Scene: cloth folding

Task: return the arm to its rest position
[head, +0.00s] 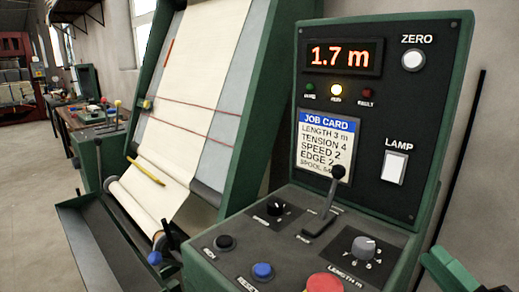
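What looks like part of my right gripper (447,270), green and black, shows at the lower right edge of the head view. It is cut off by the picture's edge, beside the right side of the control console (285,235). I cannot tell whether its fingers are open or shut, and I see nothing held in it. My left gripper is not clearly in view.
The console has a lever (326,205), knobs (364,248), a blue button (262,271) and a red button (324,283). Its display (341,56) reads 1.7 m above a job card (328,140). Cream cloth (195,70) runs down the green-framed machine. Open floor (30,180) lies left.

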